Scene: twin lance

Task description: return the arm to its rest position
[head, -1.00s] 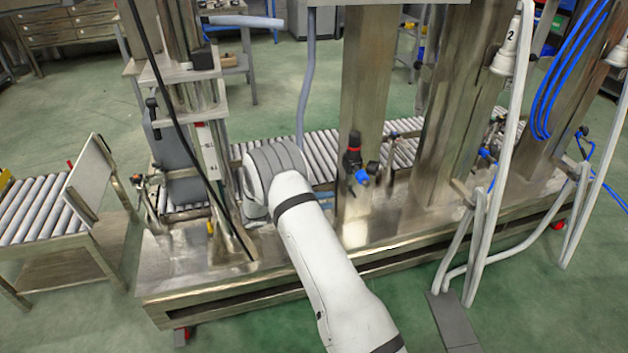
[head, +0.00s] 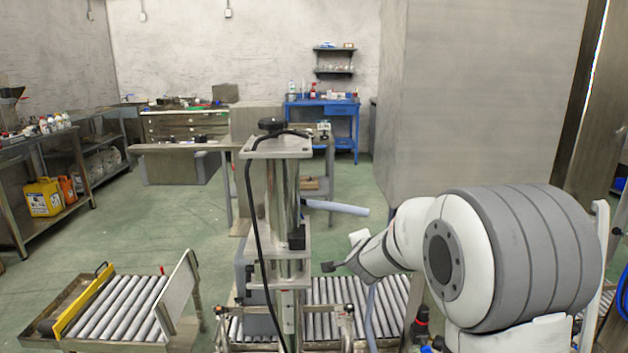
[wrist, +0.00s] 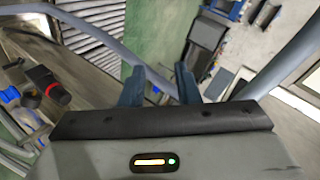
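My white and grey arm (head: 410,235) shows at the right of the head view, bent, with its big grey joint close to the camera. Its thin end points left, towards the metal column with the black cable. My gripper (head: 330,267) is small and dark there, above the roller conveyor. In the wrist view my gripper (wrist: 158,84) has its two blue-grey fingers apart. Nothing shows held between them; floor and distant items show in the gap.
The metal column (head: 285,200) stands left of my gripper; contact cannot be told. A roller conveyor (head: 385,305) runs below. A grey hose (wrist: 275,65) crosses the wrist view near the fingers. A roller cart (head: 115,305) stands at left. Green floor (head: 150,215) is open behind.

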